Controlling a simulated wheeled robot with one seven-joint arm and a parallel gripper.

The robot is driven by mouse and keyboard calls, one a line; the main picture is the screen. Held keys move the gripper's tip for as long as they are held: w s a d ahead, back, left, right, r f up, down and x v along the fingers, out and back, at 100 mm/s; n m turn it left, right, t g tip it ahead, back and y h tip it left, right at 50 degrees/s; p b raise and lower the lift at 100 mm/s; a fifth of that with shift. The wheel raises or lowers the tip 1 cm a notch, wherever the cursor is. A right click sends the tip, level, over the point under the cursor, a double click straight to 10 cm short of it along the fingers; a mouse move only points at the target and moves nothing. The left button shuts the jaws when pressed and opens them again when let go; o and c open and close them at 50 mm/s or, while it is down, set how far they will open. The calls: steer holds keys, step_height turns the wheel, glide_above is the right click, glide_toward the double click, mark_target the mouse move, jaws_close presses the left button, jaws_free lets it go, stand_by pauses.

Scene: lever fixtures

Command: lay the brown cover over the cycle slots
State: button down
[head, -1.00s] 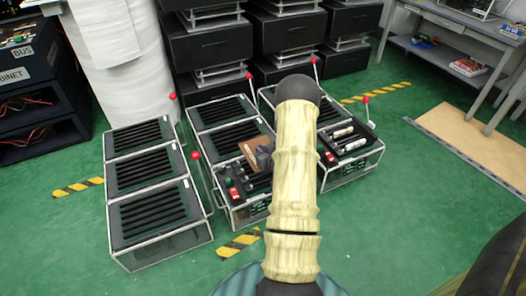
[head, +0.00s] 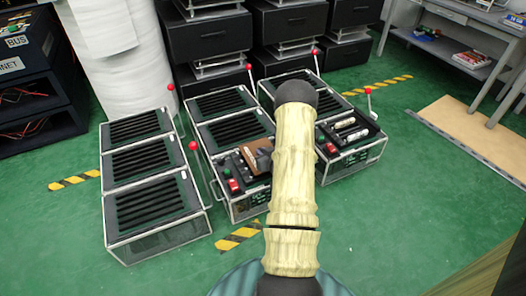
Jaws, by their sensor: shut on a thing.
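The brown cover (head: 251,148) is a small flat piece over the front panel of the middle slotted box. My gripper (head: 264,158), a small dark-grey shape, is shut on it at the cover's right side. My pale arm hides part of the gripper and the panel's right side. The front panel (head: 225,168), taken to hold the cycle slots, has a green button and a red switch on its left. No label on it is readable. I cannot tell whether the cover touches the panel.
A slotted box (head: 152,180) stands left, and another box (head: 348,133) right with pale cylinders on its panel. Red-knobbed levers (head: 193,146) rise beside the boxes. Black cabinets (head: 208,45) stand behind.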

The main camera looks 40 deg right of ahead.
steer(key=shift+f+b, duration=0.35)
steer(key=shift+f, duration=0.6)
steer(key=c, duration=1.3)
jaws_free()
steer(key=shift+s+r, duration=0.1)
steer(key=p+v, duration=0.8)
steer(key=v, duration=0.9)
steer(key=shift+s+a+p, duration=0.1)
steer(key=shift+s+p, duration=0.05)
steer(key=shift+p, duration=0.15)
